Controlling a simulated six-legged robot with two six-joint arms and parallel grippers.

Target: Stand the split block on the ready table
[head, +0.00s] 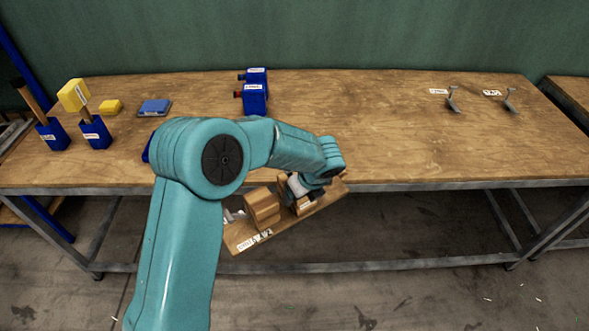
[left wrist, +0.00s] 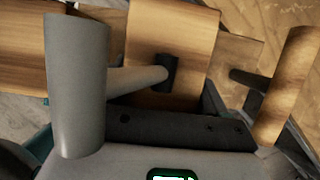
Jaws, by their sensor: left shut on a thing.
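A wooden piece, which I take for the split block (head: 262,208), has upright blocks on a long board with a white label. It is tilted in front of the table's front edge, above the floor. My left gripper (head: 298,188) is shut on it near its right end; the fingers are partly hidden. The left wrist view shows its wood (left wrist: 172,30) close up, with a grey bar and rod in front. The wooden table (head: 390,140) lies behind it; I cannot read whether it is the ready table. My right gripper is not in view.
Blue holders with a wooden handle (head: 30,98) and a yellow head (head: 73,95) stand at the left. A yellow block (head: 110,107), a blue slab (head: 154,107) and blue blocks (head: 255,97) lie behind. Two grey hooks (head: 453,101) are at right. The middle right is clear.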

